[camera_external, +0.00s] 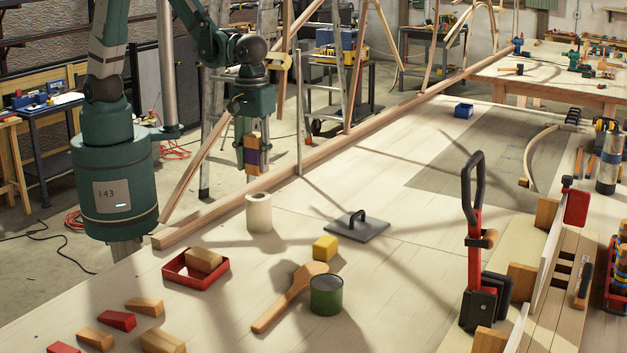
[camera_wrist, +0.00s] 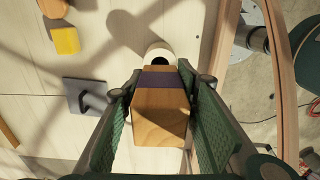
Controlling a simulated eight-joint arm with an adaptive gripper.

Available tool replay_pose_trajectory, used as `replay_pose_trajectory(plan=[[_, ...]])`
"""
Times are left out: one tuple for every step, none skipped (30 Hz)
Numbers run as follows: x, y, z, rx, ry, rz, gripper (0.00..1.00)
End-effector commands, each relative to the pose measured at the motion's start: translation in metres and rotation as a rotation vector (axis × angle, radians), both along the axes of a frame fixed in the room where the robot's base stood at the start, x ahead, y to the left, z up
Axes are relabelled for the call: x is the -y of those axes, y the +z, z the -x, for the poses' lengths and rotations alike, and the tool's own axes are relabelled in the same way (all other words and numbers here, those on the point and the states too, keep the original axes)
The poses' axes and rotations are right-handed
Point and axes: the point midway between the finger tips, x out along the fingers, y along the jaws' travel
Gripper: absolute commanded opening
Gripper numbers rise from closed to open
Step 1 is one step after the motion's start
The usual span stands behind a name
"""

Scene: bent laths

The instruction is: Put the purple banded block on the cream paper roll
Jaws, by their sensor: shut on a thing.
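The purple banded block (camera_external: 252,157) is wooden with a purple band around its middle. It hangs upright in my gripper (camera_external: 251,142), above the table and apart from it. In the wrist view the block (camera_wrist: 161,108) sits between both green finger pads of my gripper (camera_wrist: 160,125). The cream paper roll (camera_external: 258,213) stands upright on the table, below the block in the external view. In the wrist view the top of the roll (camera_wrist: 160,50) shows just past the block's far end, partly hidden by it.
A grey float with a black handle (camera_external: 358,225) lies right of the roll. A yellow cube (camera_external: 325,247), a green can (camera_external: 326,295), a wooden mallet (camera_external: 290,297) and a red tray (camera_external: 180,281) holding a wooden block are nearer. A long wooden beam (camera_external: 330,153) runs behind the roll.

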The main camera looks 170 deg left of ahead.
Motion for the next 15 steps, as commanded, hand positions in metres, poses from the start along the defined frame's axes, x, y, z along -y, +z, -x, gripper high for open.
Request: replay_pose_trajectory(plan=[[0.0, -0.006, 0.0, 0.0, 0.0, 0.0, 0.15], [0.0, -0.009, 0.0, 0.0, 0.0, 0.0, 0.15], [0.0, -0.013, 0.0, 0.0, 0.0, 0.0, 0.15], [0.0, -0.015, 0.0, 0.0, 0.0, 0.0, 0.15], [0.0, -0.018, 0.0, 0.0, 0.0, 0.0, 0.15], [0.0, -0.02, 0.0, 0.0, 0.0, 0.0, 0.15], [0.0, -0.021, 0.0, 0.0, 0.0, 0.0, 0.15], [0.0, -0.022, 0.0, 0.0, 0.0, 0.0, 0.15], [0.0, -0.023, 0.0, 0.0, 0.0, 0.0, 0.15], [0.0, -0.024, 0.0, 0.0, 0.0, 0.0, 0.15], [0.0, -0.024, 0.0, 0.0, 0.0, 0.0, 0.15], [0.0, -0.024, 0.0, 0.0, 0.0, 0.0, 0.15], [0.0, -0.024, 0.0, 0.0, 0.0, 0.0, 0.15], [0.0, -0.024, 0.0, 0.0, 0.0, 0.0, 0.15], [0.0, -0.024, 0.0, 0.0, 0.0, 0.0, 0.15]])
